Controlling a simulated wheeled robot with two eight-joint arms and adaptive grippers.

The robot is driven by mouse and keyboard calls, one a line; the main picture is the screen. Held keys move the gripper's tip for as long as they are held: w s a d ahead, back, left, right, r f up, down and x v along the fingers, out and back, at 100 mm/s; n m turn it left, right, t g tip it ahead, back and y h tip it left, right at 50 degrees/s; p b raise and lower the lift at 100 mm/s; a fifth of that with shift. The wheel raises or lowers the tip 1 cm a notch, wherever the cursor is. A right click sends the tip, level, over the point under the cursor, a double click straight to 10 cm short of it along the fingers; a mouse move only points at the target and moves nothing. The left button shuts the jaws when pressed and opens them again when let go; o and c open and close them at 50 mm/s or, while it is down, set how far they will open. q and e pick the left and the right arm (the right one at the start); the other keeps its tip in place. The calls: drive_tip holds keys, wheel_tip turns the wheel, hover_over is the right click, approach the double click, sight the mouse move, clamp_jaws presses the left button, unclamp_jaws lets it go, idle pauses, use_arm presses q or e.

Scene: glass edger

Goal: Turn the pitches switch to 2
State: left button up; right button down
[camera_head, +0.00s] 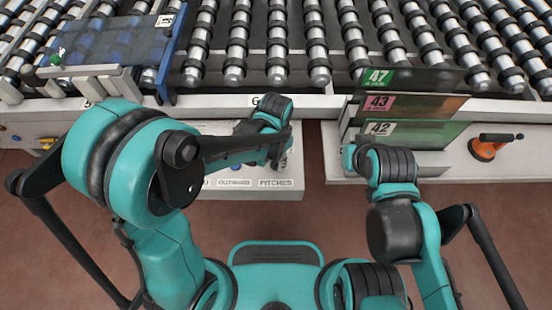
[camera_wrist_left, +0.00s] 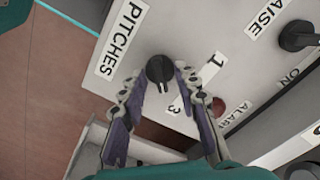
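The PITCHES switch is a small black round knob (camera_wrist_left: 159,70) on a pale panel, beside the PITCHES label (camera_wrist_left: 122,38) in the left wrist view. A pale mark on its lower side points down the picture. Labels 1 (camera_wrist_left: 212,67) and 3 (camera_wrist_left: 174,110) show to its right and below; no 2 can be read. My left gripper (camera_wrist_left: 156,80) is open, its fingertips on either side of the knob with gaps visible. In the head view the left wrist hides the knob above the PITCHES label (camera_head: 275,183). My right gripper's fingers cannot be made out.
In the left wrist view, a RAISE knob (camera_wrist_left: 298,36) and a red ALARM button (camera_wrist_left: 217,107) are near. Glass panels labelled 47 (camera_head: 420,80), 43 and 42 stand by my right wrist. A roller conveyor (camera_head: 317,50) runs behind. An orange-handled tool (camera_head: 486,148) lies right.

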use_arm(q)
clamp_jaws()
drive_tip(key=shift+n, duration=0.4)
drive_tip(key=n, duration=0.3)
drive_tip(key=shift+n+b, duration=0.35)
drive_tip(key=shift+n, duration=2.15)
